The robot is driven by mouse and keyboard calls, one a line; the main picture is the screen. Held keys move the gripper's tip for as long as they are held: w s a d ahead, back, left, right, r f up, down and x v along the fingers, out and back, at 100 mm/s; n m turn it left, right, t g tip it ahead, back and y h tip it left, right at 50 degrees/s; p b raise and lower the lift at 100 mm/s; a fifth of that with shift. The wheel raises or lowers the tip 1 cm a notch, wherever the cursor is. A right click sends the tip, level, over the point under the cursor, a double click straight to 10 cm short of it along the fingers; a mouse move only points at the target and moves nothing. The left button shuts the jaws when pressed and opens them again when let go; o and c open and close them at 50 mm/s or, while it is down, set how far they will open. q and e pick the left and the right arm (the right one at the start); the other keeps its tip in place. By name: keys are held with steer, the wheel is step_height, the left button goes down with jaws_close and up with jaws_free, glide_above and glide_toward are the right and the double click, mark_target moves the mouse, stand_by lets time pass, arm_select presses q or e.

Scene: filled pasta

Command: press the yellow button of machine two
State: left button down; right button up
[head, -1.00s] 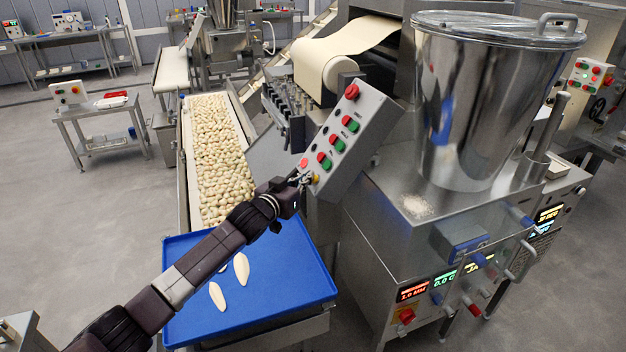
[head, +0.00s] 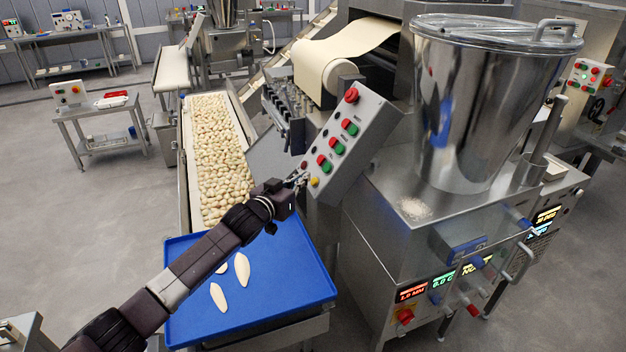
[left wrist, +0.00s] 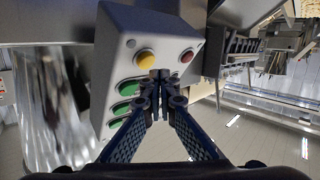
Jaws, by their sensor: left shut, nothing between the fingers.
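The grey control panel (head: 345,148) carries red and green buttons. The yellow button (head: 314,182) is at its lower end, and it also shows in the left wrist view (left wrist: 145,59). A dark red button or lamp sits near it (left wrist: 187,56). My left gripper (head: 300,179) is shut and empty, at the panel's lower end. In the left wrist view its fingertips (left wrist: 163,80) are together just below and to the right of the yellow button; I cannot tell whether they touch the panel. My right gripper is not in view.
A blue tray (head: 280,283) with pieces of dough lies under my left arm. A conveyor full of filled pasta (head: 222,150) runs behind it. A steel machine with a large hopper (head: 482,110) stands to the right of the panel. Open floor lies to the left.

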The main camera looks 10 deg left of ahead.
arm_select(q)
steer(key=s+a+r+p, duration=0.1)
steer(key=p, duration=0.1)
steer(key=s+a+r+p, duration=0.1)
steer(key=a+r+p, duration=0.1)
steer(key=shift+s+a, duration=0.15)
steer(key=shift+a, duration=0.05)
stand_by(0.3)
steer(key=shift+f, duration=0.1)
